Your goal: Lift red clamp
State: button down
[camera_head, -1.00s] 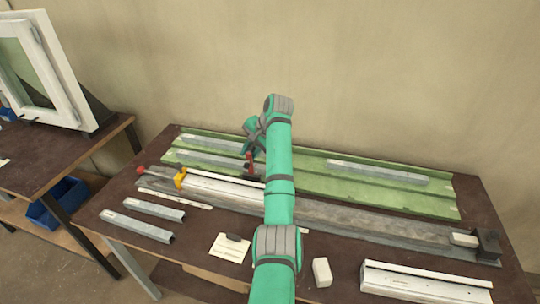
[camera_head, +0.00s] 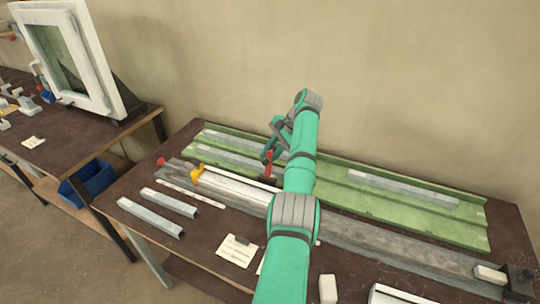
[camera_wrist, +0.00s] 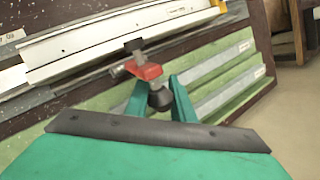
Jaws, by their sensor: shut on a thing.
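The red clamp (camera_head: 268,163) shows as a small upright red piece at my gripper (camera_head: 272,150) in the head view, over the front edge of the green tray. In the wrist view the clamp (camera_wrist: 144,72) has a red body, a grey metal screw and a black knob. My gripper's green fingers (camera_wrist: 160,98) are shut on it, one on either side of the knob. The white profile (camera_head: 238,188) lies just behind the clamp in the wrist view; I cannot tell whether they touch. My arm hides part of the profile in the head view.
A yellow clamp (camera_head: 197,175) sits at the profile's left end. The green tray (camera_head: 345,195) with grey bars lies along the wall. Two short grey bars (camera_head: 150,216) and a paper card (camera_head: 237,250) lie in front. A second table with a white window frame (camera_head: 116,92) stands left.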

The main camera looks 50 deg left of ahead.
jog(key=shift+s+a+f, duration=0.1)
jog(key=shift+s+a, duration=0.15)
jog(key=shift+a, duration=0.05)
jog(key=c, duration=1.6)
grip_release()
jog(key=shift+w, duration=0.15)
jog(key=shift+c, duration=0.2)
jog(key=shift+o, duration=0.6)
jog(key=shift+w+d, duration=0.1)
jog(key=shift+d, duration=0.3)
jog(key=shift+w+r, duration=0.15)
jog(key=shift+r, duration=0.4)
jog(key=v, duration=0.9)
jog(key=shift+w+d+r, duration=0.2)
jog(key=shift+w+d, duration=0.05)
jog(key=shift+d, duration=0.15)
